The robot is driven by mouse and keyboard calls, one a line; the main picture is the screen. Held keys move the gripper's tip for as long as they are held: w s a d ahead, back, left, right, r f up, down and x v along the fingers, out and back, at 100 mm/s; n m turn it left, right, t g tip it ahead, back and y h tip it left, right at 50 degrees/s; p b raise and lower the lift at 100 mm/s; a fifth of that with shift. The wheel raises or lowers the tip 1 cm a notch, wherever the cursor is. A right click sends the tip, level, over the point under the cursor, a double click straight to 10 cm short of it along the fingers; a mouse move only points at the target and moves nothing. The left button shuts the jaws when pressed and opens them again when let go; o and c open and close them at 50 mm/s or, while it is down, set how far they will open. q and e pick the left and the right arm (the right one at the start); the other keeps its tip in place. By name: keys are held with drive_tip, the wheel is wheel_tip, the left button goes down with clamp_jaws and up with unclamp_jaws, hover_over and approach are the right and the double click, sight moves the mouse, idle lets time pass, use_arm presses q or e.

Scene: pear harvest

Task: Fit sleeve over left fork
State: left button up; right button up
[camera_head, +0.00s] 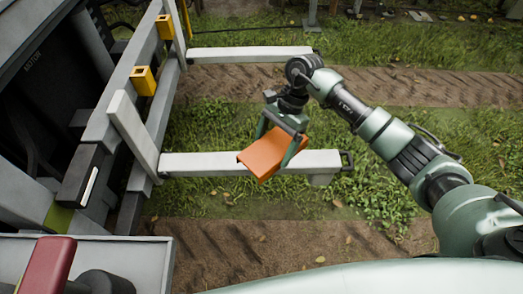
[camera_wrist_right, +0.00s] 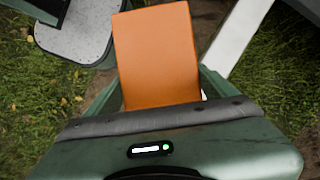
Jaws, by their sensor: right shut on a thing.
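My right gripper (camera_head: 278,141) is shut on an orange sleeve (camera_head: 266,156), with one finger on each side of it. The sleeve is tilted and overlaps the middle of the near pale fork (camera_head: 215,163) in the head view. In the wrist view the sleeve (camera_wrist_right: 157,52) fills the middle between the fingers, and a pale bar (camera_wrist_right: 238,38) runs beside it, apart from it. The sleeve appears held above the fork, not around it; the height gap is unclear. The far fork (camera_head: 245,54) is bare. My left gripper is not in view.
The forks extend right from a grey machine frame (camera_head: 105,120) bearing two yellow brackets (camera_head: 144,80). A red-topped part (camera_head: 45,265) stands at the lower left. Grass and dirt tracks (camera_head: 330,88) lie around the forks, with open room between them.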

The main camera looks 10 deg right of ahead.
drive_tip(key=shift+w+a+f+m+t+y+b, duration=0.1)
drive_tip(key=shift+w+a+f+m+t+b, duration=0.35)
drive_tip(key=shift+w+f+m+b, duration=1.05)
drive_tip(key=shift+w+a+f+m+t+y+b, duration=0.15)
drive_tip(key=shift+w+f+m+t+b, duration=0.4)
drive_tip(key=shift+w+f+m+b, duration=1.1)
drive_tip(key=shift+w+a+f+m+t+y+b, duration=0.1)
drive_tip(key=shift+w+a+f+m+t+b, duration=0.35)
drive_tip(key=shift+w+f+m+b, duration=0.85)
drive_tip(key=shift+f+n, duration=0.35)
drive_tip(key=shift+f, duration=0.95)
drive_tip(key=shift+f+b, duration=0.6)
drive_tip(key=shift+f, duration=0.15)
drive_tip(key=shift+w+d+f+b, duration=0.1)
drive_tip(key=shift+f+b, duration=0.85)
drive_tip(key=shift+f, duration=0.25)
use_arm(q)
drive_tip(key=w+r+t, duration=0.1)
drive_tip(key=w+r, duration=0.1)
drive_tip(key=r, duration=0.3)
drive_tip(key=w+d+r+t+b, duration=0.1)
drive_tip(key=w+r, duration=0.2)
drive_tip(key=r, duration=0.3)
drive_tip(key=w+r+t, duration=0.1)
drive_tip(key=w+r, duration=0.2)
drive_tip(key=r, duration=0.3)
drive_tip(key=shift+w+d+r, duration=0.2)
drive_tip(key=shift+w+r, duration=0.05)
use_arm(e)
drive_tip(key=shift+f, duration=0.85)
